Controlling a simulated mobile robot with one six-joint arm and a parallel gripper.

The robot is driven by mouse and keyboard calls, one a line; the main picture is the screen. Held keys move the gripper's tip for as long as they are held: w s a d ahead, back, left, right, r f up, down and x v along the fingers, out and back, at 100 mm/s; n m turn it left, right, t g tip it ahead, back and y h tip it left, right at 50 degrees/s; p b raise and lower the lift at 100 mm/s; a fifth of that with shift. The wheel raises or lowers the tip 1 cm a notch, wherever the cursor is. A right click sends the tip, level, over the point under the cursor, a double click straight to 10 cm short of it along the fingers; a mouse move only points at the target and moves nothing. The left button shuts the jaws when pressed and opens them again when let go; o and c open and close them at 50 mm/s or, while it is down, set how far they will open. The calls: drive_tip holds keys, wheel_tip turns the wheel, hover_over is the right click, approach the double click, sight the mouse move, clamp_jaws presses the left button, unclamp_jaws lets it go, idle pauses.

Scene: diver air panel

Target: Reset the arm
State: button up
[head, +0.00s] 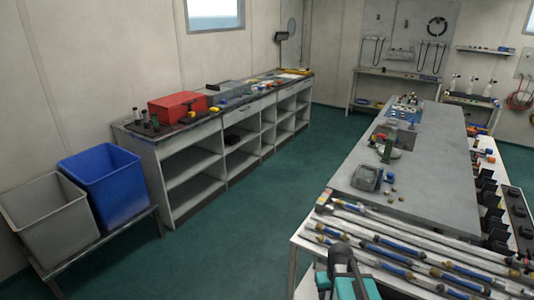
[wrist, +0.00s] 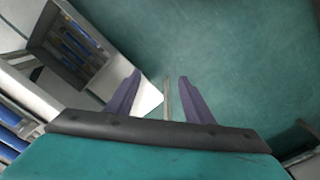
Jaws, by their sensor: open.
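My gripper (wrist: 160,75) shows in the wrist view with its two purple fingers spread apart and nothing between them. Past the fingers are the green floor (wrist: 245,60) and a thin pale leg or rail. Part of my arm (head: 345,285), dark with teal covers, shows at the bottom of the head view, beside the front end of the central bench. The fingertips cannot be made out in the head view.
The central bench (head: 430,165) holds a grey device (head: 367,177) and small parts; blue-handled rods lie at its front. A grey bin (head: 45,215) and a blue bin (head: 105,185) stand left. A red box (head: 177,106) sits on the wall counter. The green aisle (head: 255,205) is clear.

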drive_tip(key=s+a+f+m, duration=0.1)
drive_tip(key=s+a+f, duration=0.15)
drive_tip(key=a, duration=0.35)
drive_tip(key=s+f+g+b, duration=0.6)
drive_tip(key=s+f+b, duration=0.4)
drive_tip(key=s+f, duration=1.6)
drive_tip(key=shift+d+f, duration=0.15)
drive_tip(key=shift+f, duration=0.5)
